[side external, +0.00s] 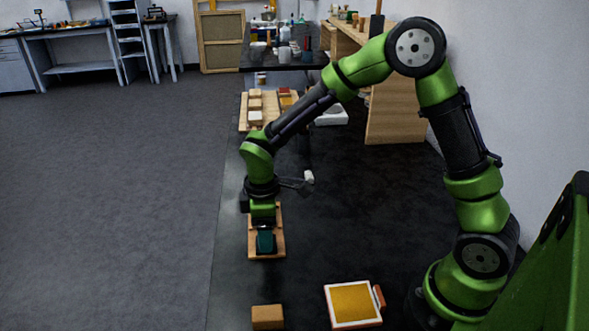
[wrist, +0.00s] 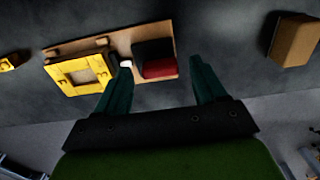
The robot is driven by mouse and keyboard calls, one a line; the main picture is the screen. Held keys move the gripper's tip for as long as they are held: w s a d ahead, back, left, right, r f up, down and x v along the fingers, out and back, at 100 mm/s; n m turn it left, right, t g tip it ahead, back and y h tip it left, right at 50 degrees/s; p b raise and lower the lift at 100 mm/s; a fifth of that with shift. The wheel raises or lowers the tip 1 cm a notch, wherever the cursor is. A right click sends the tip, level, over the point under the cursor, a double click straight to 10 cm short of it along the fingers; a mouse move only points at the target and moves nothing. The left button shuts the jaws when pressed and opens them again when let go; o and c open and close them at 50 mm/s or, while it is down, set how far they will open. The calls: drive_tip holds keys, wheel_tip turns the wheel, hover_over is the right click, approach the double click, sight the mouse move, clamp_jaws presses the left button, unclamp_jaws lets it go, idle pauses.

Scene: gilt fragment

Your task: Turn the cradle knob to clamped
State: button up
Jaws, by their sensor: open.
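My gripper (side external: 265,241) points down over a light wooden board (side external: 251,247) in the side view. In the wrist view its two teal fingers stand wide apart (wrist: 161,64) with nothing held between them. The board (wrist: 122,44) there carries a yellow square frame (wrist: 80,73), and a black and red block (wrist: 156,60) shows in the gap between the fingers. A small white piece (wrist: 126,63) sits between frame and block, close to the left fingertip. I cannot tell which part is the cradle knob, or whether the fingers touch anything. In the side view my gripper hides much of the board.
A brown block (side external: 267,317) and a white-rimmed yellow panel (side external: 353,305) lie toward the front. A wooden tray (side external: 244,122) with small blocks stands farther back. A dark table (side external: 290,62) with jars is behind. The grey floor to the left is clear.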

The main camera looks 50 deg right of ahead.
wheel_tip(320, 180, up, 17)
drive_tip(key=shift+f, duration=0.2)
idle(0.4)
drive_tip(key=s+d+r+m+t+y, duration=0.1)
drive_tip(key=s+d+m+t, duration=0.1)
drive_tip(key=s+m, duration=0.4)
drive_tip(key=s+d+r+m+t+y, duration=0.1)
drive_tip(key=s+d+r+m+t, duration=0.1)
drive_tip(key=s+m+t, duration=0.3)
drive_tip(key=s+d+m, duration=0.1)
drive_tip(key=s+m, duration=0.1)
drive_tip(key=s, duration=0.2)
drive_tip(key=shift+s+d+r, duration=0.2)
drive_tip(key=shift+s+d, duration=0.05)
drive_tip(key=shift+d, duration=0.1)
